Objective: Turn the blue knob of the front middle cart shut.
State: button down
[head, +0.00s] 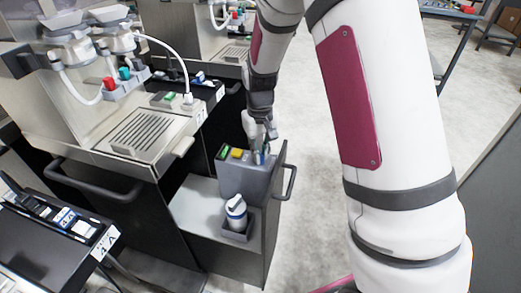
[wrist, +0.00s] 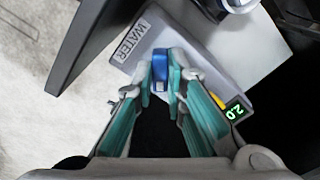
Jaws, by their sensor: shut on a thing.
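The blue knob (wrist: 160,64) stands on a grey dispenser box labelled WATER (wrist: 205,40) in the wrist view. My gripper (wrist: 161,88) has its two teal-padded fingers on either side of the knob, shut on it. A green display (wrist: 234,112) reading 2.0 shows beside the right finger. In the head view my gripper (head: 258,150) reaches down onto the top of the grey box (head: 240,182) on the cart, next to a yellow button (head: 237,153). The knob is mostly hidden there by the fingers.
A white bottle (head: 236,213) sits in a holder on the cart shelf in front of the box. A cart handle (head: 290,182) is at its right. A machine with red (head: 109,83) and teal (head: 124,73) knobs stands left.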

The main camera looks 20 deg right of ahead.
jog(key=m+p, duration=0.1)
jog(key=m, duration=0.3)
jog(key=shift+m+p, duration=0.65)
jog(key=shift+m, duration=1.15)
jog(key=c, duration=1.6)
grip_release()
notch_tip(320, 180, up, 12)
